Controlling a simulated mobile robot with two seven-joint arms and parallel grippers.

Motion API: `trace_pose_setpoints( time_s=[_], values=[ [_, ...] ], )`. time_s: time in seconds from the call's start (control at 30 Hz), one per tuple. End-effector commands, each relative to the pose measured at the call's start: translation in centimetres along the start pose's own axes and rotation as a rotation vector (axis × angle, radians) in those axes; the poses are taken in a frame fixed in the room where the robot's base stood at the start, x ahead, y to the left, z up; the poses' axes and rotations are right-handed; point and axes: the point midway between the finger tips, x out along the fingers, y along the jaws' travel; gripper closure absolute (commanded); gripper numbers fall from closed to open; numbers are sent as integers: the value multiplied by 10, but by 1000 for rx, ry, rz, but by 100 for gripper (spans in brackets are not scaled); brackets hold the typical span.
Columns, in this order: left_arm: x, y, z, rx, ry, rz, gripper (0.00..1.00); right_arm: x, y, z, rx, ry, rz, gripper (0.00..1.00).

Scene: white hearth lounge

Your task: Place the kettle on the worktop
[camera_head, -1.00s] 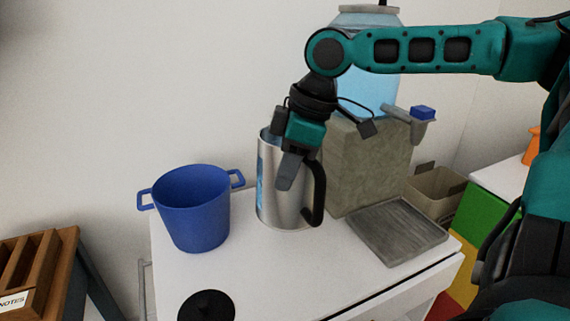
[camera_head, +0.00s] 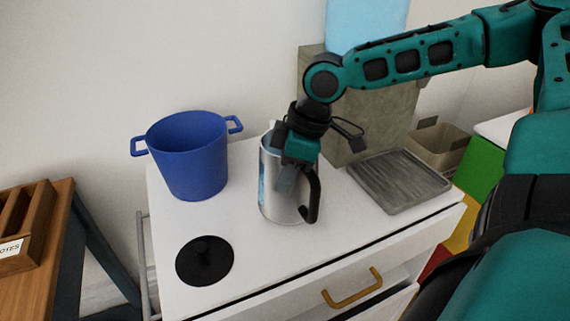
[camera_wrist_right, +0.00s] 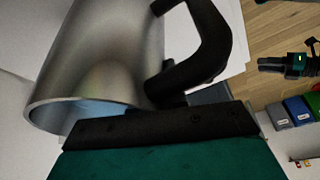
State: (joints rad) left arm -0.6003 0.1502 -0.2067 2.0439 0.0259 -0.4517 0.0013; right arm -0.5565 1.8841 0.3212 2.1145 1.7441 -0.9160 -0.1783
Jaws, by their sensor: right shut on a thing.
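The kettle (camera_head: 275,196) is a silver metal jug with a black handle on its right and a blue strip on its left side. It stands upright at the white worktop (camera_head: 240,220); I cannot tell whether its base touches the surface. My right gripper (camera_head: 287,180) comes down over it from above and is shut on it, near the rim and handle. In the right wrist view the kettle (camera_wrist_right: 100,60) fills the upper left, with its open rim low and the handle in front of the gripper. The fingertips are hidden there.
A blue pot (camera_head: 190,160) stands left of the kettle. A round black lid (camera_head: 204,261) lies in front of it. A grey ribbed tray (camera_head: 400,181) is to the right, before a stone-coloured dispenser base (camera_head: 345,110). A drawer with a yellow handle (camera_head: 352,290) is below the front edge.

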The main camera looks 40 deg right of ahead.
Motion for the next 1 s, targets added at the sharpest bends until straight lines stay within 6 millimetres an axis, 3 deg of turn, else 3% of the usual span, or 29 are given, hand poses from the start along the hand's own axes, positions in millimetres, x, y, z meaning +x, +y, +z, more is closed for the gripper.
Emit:
trace_pose_setpoints(
  time_s=[0.43,0.47,0.7,1.0],
  values=[
    [3,1,-4,1,11,3,57,7,2,0,-5,7,7,100],
    [3,1,-4,1,11,4,57,10,0,3,-1,1,1,86],
    [3,1,-4,1,9,3,57,9,0,3,-1,1,1,63],
    [0,1,-2,-1,3,3,57,6,0,2,-1,2,1,62]
  ],
)
